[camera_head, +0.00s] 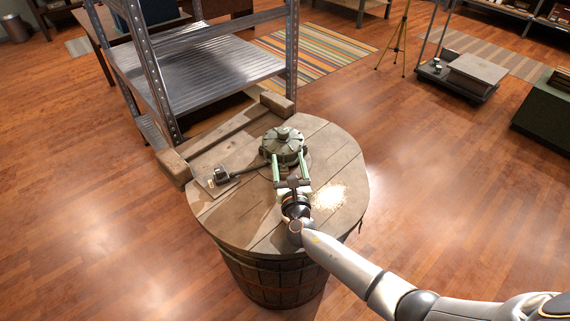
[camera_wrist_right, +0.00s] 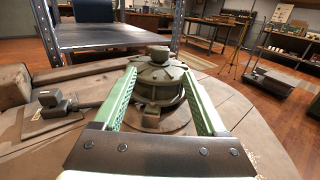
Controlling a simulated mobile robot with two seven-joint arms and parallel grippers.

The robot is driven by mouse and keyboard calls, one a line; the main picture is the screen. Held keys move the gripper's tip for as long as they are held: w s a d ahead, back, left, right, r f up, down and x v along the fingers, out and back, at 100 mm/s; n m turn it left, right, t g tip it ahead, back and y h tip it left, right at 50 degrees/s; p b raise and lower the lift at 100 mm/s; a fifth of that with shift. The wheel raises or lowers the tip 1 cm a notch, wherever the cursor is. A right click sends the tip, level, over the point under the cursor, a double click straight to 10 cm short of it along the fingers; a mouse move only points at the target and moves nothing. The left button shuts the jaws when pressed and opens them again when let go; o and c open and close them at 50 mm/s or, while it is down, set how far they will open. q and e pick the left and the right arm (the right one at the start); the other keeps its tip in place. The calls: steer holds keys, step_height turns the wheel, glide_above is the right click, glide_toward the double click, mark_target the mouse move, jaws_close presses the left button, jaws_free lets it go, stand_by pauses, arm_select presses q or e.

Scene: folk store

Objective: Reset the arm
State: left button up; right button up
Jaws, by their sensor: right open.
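My right arm comes in from the lower right in the head view. My right gripper (camera_head: 287,168) is open, with its green fingers reaching over the barrel top toward a round grey-green metal device (camera_head: 283,143) with a knob on its lid. In the right wrist view the device (camera_wrist_right: 160,78) sits between and just beyond the fingers of the gripper (camera_wrist_right: 165,92); I cannot tell if they touch it. The device stands upright on a round base on the wooden barrel (camera_head: 335,160). My left gripper is in neither view.
A dark handle (camera_head: 232,174) lies left of the device on the barrel top. A wooden beam frame (camera_head: 225,138) runs along the barrel's back left. A metal shelf rack (camera_head: 205,75) stands behind. Open wooden floor lies to the left and right.

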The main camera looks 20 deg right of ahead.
steer(key=shift+s, duration=0.25)
stand_by(0.5)
